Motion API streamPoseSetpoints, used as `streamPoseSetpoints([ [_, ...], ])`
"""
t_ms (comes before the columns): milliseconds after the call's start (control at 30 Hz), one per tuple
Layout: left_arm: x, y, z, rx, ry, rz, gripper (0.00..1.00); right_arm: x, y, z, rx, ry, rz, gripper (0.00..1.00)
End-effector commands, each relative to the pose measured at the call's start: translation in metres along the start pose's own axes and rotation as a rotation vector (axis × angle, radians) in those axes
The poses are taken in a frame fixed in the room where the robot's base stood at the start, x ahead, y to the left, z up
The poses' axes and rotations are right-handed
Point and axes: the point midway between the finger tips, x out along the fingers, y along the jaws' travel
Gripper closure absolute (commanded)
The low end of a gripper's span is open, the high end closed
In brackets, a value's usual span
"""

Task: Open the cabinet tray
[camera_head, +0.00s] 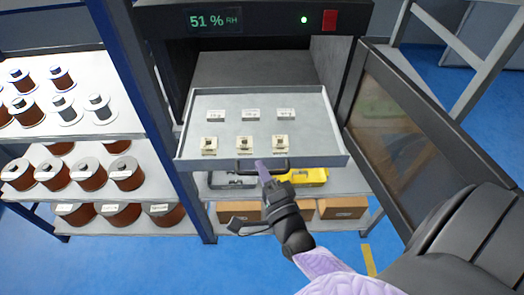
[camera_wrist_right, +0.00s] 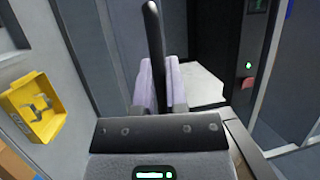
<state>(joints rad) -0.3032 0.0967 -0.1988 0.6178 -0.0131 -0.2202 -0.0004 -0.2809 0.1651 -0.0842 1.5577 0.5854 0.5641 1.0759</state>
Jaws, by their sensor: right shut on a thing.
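The grey cabinet tray (camera_head: 195,135) is slid out from the dark cabinet (camera_head: 170,65) in the head view. It holds small pale components with labels behind them. A dark bar handle (camera_head: 280,166) is on its front edge. My right gripper (camera_head: 262,170) is at this handle, its lavender fingers closed around the bar. In the right wrist view the dark handle bar (camera_wrist_right: 154,45) stands between the two finger pads (camera_wrist_right: 155,85). Part of the handle is hidden by the fingers. My left gripper is not in view.
The cabinet's glazed door (camera_head: 400,130) stands open at the right, near my right arm. Shelves with copper wire spools (camera_head: 55,175) are at the left. Below the tray, a shelf holds a yellow case (camera_head: 312,177), with cardboard boxes (camera_head: 342,208) lower down. The blue floor in front shows free room.

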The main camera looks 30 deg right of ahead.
Motion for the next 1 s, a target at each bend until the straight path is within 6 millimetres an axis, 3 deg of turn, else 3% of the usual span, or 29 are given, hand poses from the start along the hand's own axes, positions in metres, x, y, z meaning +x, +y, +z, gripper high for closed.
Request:
streamPoseSetpoints([
  [300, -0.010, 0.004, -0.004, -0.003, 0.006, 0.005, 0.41, -0.031, -0.006, 0.013, -0.001, 0.000, 0.002, 1.00],
  [800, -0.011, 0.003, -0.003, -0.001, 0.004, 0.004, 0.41, -0.036, -0.006, 0.015, -0.001, 0.000, 0.001, 1.00],
  [833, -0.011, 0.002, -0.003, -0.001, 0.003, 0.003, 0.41, -0.036, -0.006, 0.015, -0.001, 0.000, 0.001, 0.80],
  [867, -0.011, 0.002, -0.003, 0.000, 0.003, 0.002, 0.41, -0.036, -0.006, 0.015, -0.001, 0.000, 0.001, 0.74],
  [900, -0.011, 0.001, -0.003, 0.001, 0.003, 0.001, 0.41, -0.036, -0.007, 0.015, -0.001, 0.000, 0.001, 0.69],
  [1000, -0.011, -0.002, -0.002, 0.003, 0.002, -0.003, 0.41, -0.036, -0.007, 0.015, -0.001, 0.000, 0.000, 0.69],
])
